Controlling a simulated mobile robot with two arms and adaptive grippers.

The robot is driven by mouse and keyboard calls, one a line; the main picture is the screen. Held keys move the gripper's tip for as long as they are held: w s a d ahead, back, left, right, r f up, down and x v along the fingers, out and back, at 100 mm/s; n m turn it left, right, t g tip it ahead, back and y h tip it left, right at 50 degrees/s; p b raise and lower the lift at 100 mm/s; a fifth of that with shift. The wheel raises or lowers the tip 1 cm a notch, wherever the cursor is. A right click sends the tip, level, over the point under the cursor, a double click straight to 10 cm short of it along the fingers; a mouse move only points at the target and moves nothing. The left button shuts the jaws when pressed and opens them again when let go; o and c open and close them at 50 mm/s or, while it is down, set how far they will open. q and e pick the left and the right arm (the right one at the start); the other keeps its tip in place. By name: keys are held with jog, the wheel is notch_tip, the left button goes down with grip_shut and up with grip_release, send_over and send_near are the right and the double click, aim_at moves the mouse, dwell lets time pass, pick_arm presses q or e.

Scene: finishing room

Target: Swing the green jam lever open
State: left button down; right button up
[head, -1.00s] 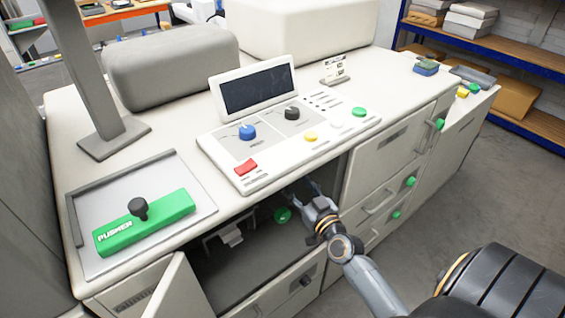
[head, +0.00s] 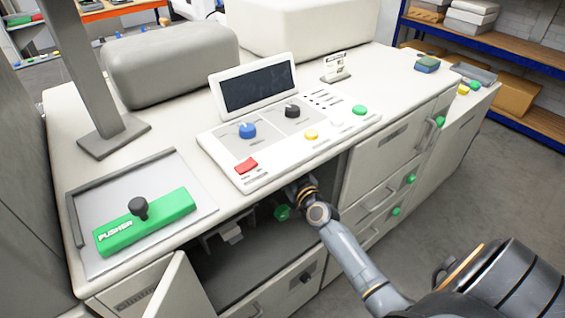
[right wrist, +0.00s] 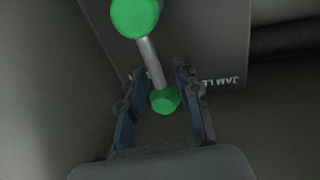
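The green jam lever shows in the right wrist view as a grey rod with a round green knob (right wrist: 135,16) at its upper end and a smaller green piece (right wrist: 165,101) at its lower end. In the head view a green knob (head: 282,213) shows inside the dark open compartment. My right gripper (right wrist: 160,73) is open, with one finger on each side of the rod and the lower green piece. I cannot tell whether either finger touches them. In the head view my right arm reaches into the compartment, and its fingers are mostly hidden there. My left gripper is not in view.
A plate (right wrist: 225,50) with partly hidden "JAM LE" lettering lies behind the lever. The control panel (head: 225,160) overhangs the compartment. An open door (head: 185,290) stands at its left, and closed drawers (head: 375,185) are at its right.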

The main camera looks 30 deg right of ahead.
grip_shut()
